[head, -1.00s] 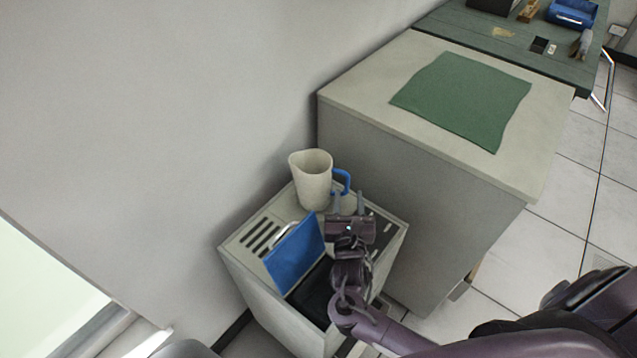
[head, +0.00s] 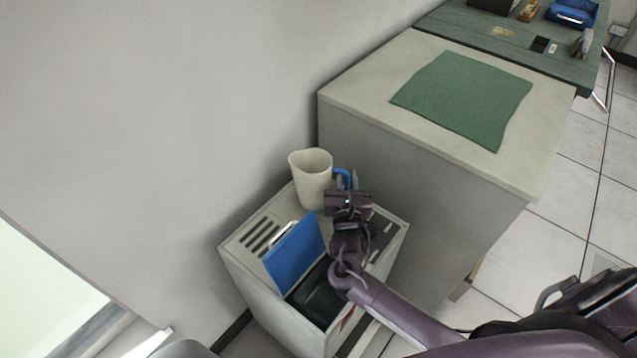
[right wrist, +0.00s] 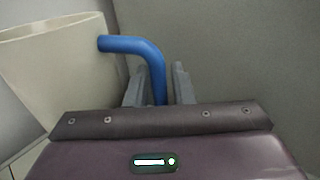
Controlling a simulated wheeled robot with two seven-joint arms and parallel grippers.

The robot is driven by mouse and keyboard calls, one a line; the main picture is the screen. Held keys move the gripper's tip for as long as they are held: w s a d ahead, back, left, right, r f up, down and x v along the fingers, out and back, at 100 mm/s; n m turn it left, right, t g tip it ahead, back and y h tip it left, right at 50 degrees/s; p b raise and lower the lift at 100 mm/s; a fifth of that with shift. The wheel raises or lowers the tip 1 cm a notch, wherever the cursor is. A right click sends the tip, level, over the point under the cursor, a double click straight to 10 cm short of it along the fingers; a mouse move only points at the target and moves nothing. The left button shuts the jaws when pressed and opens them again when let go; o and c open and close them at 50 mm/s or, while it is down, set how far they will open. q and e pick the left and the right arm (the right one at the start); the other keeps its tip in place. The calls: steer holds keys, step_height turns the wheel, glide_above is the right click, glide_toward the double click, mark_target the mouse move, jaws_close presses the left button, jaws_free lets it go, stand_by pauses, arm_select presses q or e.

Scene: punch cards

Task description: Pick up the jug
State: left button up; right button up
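The jug (head: 312,180) is cream with a blue handle. It stands upright on top of a pale grey cabinet-like unit (head: 240,237) against the wall. My right gripper (head: 347,182) is at the jug's right side, at the handle. In the right wrist view the blue handle (right wrist: 135,46) runs down between the two fingers (right wrist: 161,85), with a finger on each side. The fingers look apart, with a gap on the right of the handle. The jug's body (right wrist: 60,75) is at the left there. My left gripper is not in view.
The unit has a raised blue flap (head: 294,252), a dark opening (head: 318,300) and slots in its top. A taller grey cabinet (head: 365,95) with a green cloth (head: 463,100) stands close on the right. A green bench (head: 480,35) is behind it.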

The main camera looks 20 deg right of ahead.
jaws_close()
stand_by(1.0)
steer(key=shift+r, duration=0.1)
